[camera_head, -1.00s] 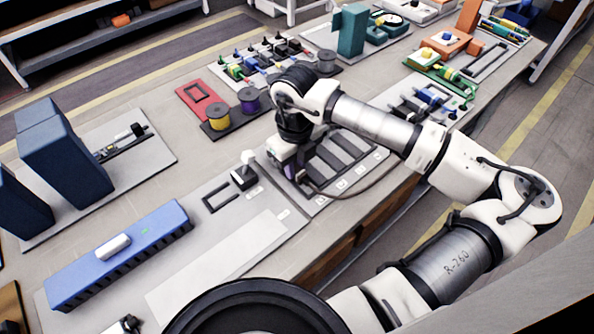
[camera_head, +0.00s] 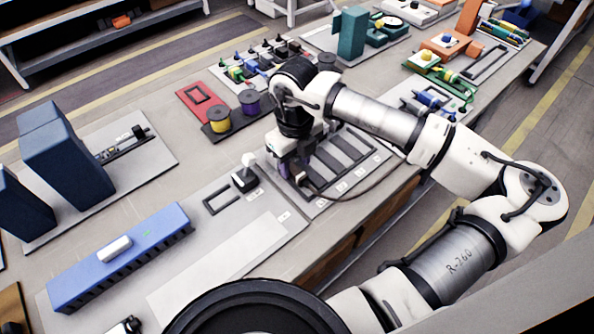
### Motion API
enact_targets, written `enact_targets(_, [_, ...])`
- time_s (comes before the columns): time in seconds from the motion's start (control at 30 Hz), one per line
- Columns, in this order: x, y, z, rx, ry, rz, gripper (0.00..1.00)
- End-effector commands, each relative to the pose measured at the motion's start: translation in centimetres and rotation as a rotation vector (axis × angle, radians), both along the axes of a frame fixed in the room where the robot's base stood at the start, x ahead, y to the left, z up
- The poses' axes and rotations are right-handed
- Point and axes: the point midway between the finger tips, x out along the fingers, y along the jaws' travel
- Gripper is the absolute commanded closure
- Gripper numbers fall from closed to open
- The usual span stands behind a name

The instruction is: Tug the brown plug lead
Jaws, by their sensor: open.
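My gripper (camera_head: 293,172) points down over the left end of a grey board with dark strips (camera_head: 345,152), near the middle of the bench. Its fingertips are small and partly hidden by the gripper body, and I see nothing clearly held. A thin brownish cable (camera_head: 352,196) curves from beside the gripper along the front of the board to the right. I cannot tell whether this is the brown plug lead or whether the gripper touches it. No separate plug can be made out.
A small black block with a white knob (camera_head: 246,173) stands just left of my gripper. Yellow and purple spools (camera_head: 249,101) stand behind it. A long blue unit (camera_head: 120,256) lies at the front left. Tall dark blue boxes (camera_head: 66,158) stand at far left.

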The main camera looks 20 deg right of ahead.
Motion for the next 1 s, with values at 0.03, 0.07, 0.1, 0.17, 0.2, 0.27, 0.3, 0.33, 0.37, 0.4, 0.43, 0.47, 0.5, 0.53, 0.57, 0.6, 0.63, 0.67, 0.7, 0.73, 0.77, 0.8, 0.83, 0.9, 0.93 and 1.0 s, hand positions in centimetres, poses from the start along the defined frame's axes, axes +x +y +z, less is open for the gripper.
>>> enact_targets(0.03, [0.0,0.0,0.8,-0.001,0.0,0.0,0.56])
enact_targets(0.07, [0.0,0.0,1.0,0.0,0.0,0.0,0.56])
enact_targets(0.1, [0.0,0.0,1.4,-0.001,0.0,0.0,0.56])
enact_targets(0.17, [0.0,0.0,2.0,-0.001,0.001,0.0,0.56])
enact_targets(0.2, [0.0,0.0,2.5,-0.001,0.001,0.0,0.56])
enact_targets(0.27, [0.0,0.0,3.1,-0.001,0.0,0.0,0.56])
enact_targets(0.3, [0.0,0.0,3.5,-0.001,0.0,0.0,0.56])
enact_targets(0.33, [0.0,0.0,3.7,-0.001,0.0,0.0,0.56])
enact_targets(0.37, [0.0,0.0,4.0,-0.001,0.001,0.0,0.56])
enact_targets(0.4, [0.0,0.0,4.3,0.0,0.001,0.0,0.56])
enact_targets(0.43, [0.0,0.0,4.5,0.0,0.001,0.0,0.56])
enact_targets(0.47, [0.0,0.0,4.6,0.0,0.001,0.0,0.56])
enact_targets(0.5, [0.0,0.0,4.8,0.0,0.001,0.0,0.56])
enact_targets(0.53, [0.0,0.0,4.9,0.0,0.001,0.0,0.56])
enact_targets(0.57, [0.0,0.0,4.9,0.0,0.001,0.0,0.56])
enact_targets(0.6, [0.0,0.0,4.9,0.0,0.001,0.0,0.56])
enact_targets(0.63, [0.0,0.0,4.9,0.0,0.001,0.0,0.56])
enact_targets(0.67, [0.0,0.0,4.9,0.0,0.001,0.0,0.56])
enact_targets(0.7, [0.0,0.0,4.9,0.0,0.0,0.0,0.56])
enact_targets(0.73, [0.0,0.0,4.9,0.0,0.0,0.0,0.56])
enact_targets(0.77, [0.0,0.0,4.9,0.0,0.0,0.0,0.56])
enact_targets(0.8, [0.0,0.0,4.9,0.0,0.0,0.0,0.56])
enact_targets(0.83, [0.0,0.0,4.9,0.0,0.0,0.0,0.56])
enact_targets(0.9, [0.0,0.0,4.8,0.001,0.0,0.0,0.56])
enact_targets(0.93, [0.0,0.0,4.8,0.001,0.0,0.0,0.56])
enact_targets(1.0, [0.0,0.0,4.8,0.001,0.0,0.0,0.56])
